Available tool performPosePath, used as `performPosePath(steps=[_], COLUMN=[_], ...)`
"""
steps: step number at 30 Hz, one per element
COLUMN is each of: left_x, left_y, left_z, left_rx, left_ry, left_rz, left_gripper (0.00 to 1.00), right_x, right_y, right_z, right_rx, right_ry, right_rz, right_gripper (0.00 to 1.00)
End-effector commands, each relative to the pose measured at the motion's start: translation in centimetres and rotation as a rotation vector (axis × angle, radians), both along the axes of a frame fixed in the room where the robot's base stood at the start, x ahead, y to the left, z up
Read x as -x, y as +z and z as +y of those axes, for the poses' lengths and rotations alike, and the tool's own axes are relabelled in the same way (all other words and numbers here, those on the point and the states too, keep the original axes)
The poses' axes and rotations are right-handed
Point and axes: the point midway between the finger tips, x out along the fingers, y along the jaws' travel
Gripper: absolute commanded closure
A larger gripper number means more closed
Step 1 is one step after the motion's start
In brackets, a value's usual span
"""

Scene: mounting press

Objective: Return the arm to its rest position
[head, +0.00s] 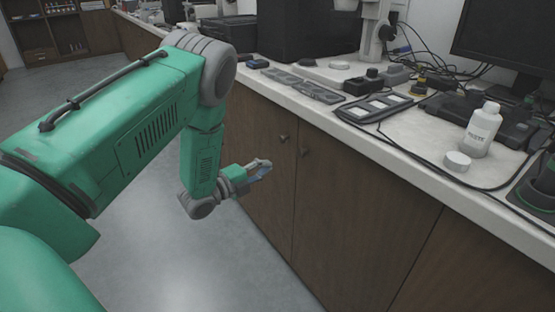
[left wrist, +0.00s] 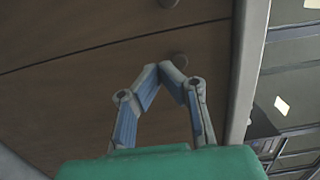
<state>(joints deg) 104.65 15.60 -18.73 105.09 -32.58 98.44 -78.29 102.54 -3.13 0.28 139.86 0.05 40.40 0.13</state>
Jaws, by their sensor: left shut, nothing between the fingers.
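My left arm is green and grey and comes in from the left in the head view. My left gripper (head: 262,168) hangs beside the front of the wooden cabinet (head: 350,215), below the counter top. It also shows in the left wrist view (left wrist: 158,70), where its two fingertips meet with nothing between them. My right gripper is in neither view.
The white counter (head: 410,155) holds a white bottle (head: 483,130), a white cap (head: 457,161), a dark slide tray (head: 374,107), cables and a monitor (head: 505,35). The grey floor (head: 150,255) is open to the left of the cabinet.

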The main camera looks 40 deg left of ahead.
Motion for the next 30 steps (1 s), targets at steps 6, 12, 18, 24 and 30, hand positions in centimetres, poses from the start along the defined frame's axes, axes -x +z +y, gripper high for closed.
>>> performPosePath(steps=[6, 12, 18, 24, 30], left_x=[1.9, 2.0, 3.0, 11.6, 24.8], left_y=[-0.1, -0.2, -2.1, -8.3, -10.6], left_z=[0.8, 0.9, -1.3, -8.1, -13.0], left_rx=[0.002, 0.002, 0.152, 0.637, 0.954], left_ry=[0.001, 0.001, 0.057, 0.385, 0.871], left_rz=[0.001, 0.0, 0.178, 0.758, 1.183], left_gripper=[1.0, 1.0, 1.0, 1.0, 1.0], right_x=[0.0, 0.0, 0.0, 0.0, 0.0], right_y=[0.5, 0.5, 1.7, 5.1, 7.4], right_z=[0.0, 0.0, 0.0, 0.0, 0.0], right_rx=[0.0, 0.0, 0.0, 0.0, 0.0], right_ry=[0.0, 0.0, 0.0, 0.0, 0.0], right_rz=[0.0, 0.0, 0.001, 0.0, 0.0], right_gripper=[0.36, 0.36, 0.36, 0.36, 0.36])
